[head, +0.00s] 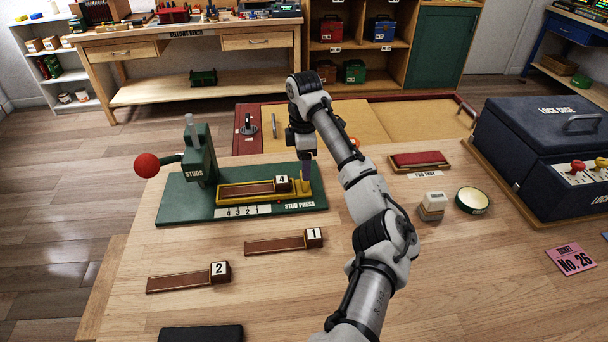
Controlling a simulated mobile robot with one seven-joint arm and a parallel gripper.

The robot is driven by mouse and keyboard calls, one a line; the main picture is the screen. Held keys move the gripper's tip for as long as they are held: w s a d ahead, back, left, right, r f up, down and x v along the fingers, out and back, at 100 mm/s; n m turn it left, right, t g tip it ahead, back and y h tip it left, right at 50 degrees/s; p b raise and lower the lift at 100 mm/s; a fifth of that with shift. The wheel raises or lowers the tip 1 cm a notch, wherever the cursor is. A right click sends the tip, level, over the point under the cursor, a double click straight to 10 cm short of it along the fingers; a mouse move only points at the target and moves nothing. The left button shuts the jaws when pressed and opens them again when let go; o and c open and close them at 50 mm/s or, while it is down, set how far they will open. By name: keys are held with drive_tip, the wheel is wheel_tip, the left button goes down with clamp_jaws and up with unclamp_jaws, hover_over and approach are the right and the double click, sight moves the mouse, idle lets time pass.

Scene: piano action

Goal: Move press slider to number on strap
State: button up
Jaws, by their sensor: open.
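The green stud press (199,155) stands on a green base (175,204) at the left of the workbench, with a red ball on its lever. A yellow slider tray (228,200) lies on the base and holds a brown strap (245,188) whose end block reads 4. A white scale (243,211) along the base's front edge reads 4 3 2 1. My gripper (306,184) points down at the tray's right end, close beside the block marked 4. It is open; whether it touches the tray I cannot tell. The slider's exact scale position is unclear.
Straps marked 1 (280,244) and 2 (188,280) lie in front of the press. A red pad (418,160), a white-topped block (432,206), a round tin (473,201), a pink No. 26 ticket (571,259) and a dark lock case (540,145) are at right.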

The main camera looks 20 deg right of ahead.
drive_tip(key=shift+f+p, duration=0.5)
drive_tip(key=shift+f, duration=2.15)
